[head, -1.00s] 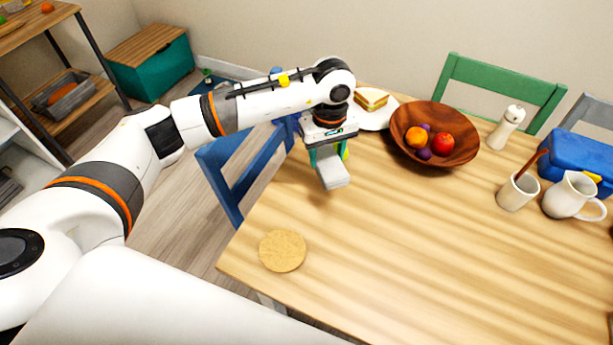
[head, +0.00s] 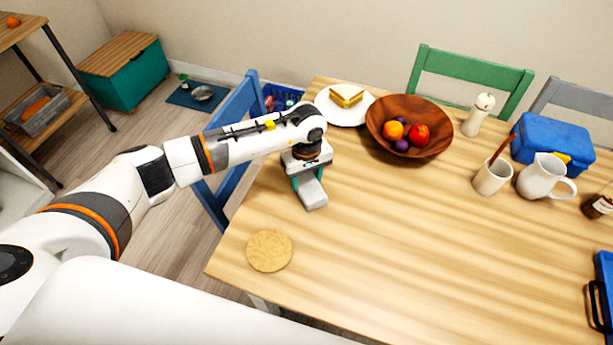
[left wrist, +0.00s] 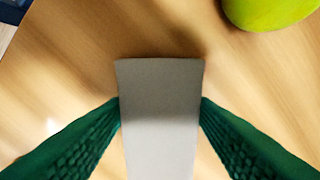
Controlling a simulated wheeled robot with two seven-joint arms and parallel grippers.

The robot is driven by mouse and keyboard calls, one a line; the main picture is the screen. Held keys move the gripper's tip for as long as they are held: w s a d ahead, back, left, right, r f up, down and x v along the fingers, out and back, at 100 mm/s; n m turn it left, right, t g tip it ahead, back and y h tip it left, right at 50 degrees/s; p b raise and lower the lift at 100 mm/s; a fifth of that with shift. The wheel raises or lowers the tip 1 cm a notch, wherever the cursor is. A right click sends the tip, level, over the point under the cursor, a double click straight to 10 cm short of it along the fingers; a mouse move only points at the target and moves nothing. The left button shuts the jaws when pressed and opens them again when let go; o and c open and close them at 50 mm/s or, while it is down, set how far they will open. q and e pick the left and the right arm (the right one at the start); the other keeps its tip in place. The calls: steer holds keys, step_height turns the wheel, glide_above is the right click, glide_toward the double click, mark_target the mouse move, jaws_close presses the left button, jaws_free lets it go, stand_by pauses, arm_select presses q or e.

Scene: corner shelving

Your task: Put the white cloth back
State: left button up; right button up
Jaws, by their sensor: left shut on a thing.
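The white cloth (head: 313,194) is a small, pale, flat folded piece at the table's left part, below my left wrist. My left gripper (head: 308,180) is shut on it, pointing down. In the left wrist view the cloth (left wrist: 160,110) sits between the two green fingers (left wrist: 160,125), with the wood tabletop beneath. I cannot tell whether the cloth touches the table. My right gripper is not in view.
A cork coaster (head: 269,251) lies near the front left. A plate with a sandwich (head: 346,96), a wooden fruit bowl (head: 443,148), a mug (head: 492,178) and a pitcher (head: 541,178) stand beyond. A green fruit (left wrist: 268,8) is close to the gripper. The table's middle is clear.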

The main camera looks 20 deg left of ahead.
mark_target(306, 181)
arm_select(q)
steer(key=shift+f, duration=0.2)
steer(key=o, duration=0.9)
steer(key=shift+r, duration=0.1)
steer(key=shift+o, duration=0.2)
steer(key=shift+r, duration=0.6)
step_height(306, 181, up, 11)
steer(key=b, duration=0.1)
steer(key=shift+b, duration=0.4)
